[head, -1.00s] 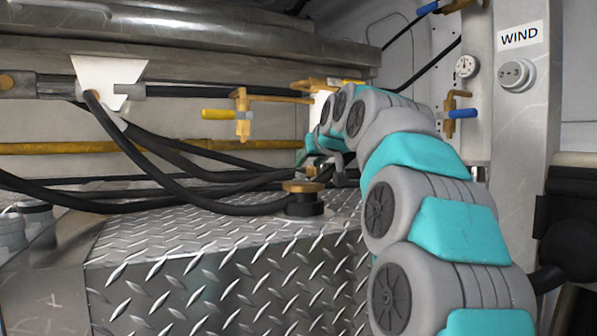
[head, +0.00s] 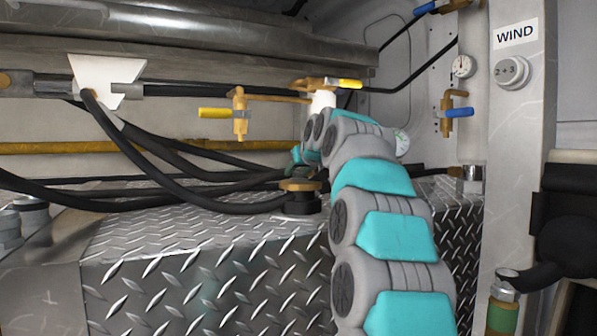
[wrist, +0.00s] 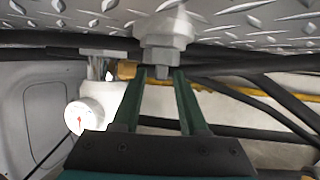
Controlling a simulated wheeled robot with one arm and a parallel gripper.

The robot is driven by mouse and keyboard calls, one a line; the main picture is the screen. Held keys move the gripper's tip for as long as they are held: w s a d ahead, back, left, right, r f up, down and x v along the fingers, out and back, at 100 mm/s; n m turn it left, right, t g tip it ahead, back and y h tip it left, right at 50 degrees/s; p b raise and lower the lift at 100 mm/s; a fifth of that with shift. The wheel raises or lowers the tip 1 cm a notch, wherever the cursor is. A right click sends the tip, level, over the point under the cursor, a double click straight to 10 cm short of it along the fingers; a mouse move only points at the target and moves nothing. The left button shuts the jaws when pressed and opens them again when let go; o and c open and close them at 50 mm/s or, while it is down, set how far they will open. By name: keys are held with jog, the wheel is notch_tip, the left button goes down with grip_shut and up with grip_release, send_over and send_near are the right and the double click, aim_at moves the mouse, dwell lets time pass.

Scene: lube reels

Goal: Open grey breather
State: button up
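The grey breather (wrist: 166,30) shows in the wrist view at the top centre. It has a wide collar by the tread plate and a narrower stub pointing down in the picture. My gripper (wrist: 162,76) has its two green fingers apart, their tips on either side of the stub. I cannot tell whether they touch it. In the head view my arm covers the breather and most of the gripper.
A brass-topped black cap (head: 301,192) stands on the tread-plate box (head: 200,270) left of my arm. Black hoses (head: 190,175) run behind it. Valves with yellow (head: 215,113) and blue handles (head: 459,112) are nearby.

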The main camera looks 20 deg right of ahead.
grip_shut()
dwell(0.4)
jog(key=shift+r+n+y+p, duration=0.15)
jog(key=shift+n+y+p, duration=0.35)
jog(key=shift+p, duration=0.1)
jog(key=shift+d+n+y+p, duration=0.1)
jog(key=shift+n+y+p, duration=0.25)
jog(key=shift+n+y, duration=0.35)
jog(key=shift+o, duration=0.5)
grip_release()
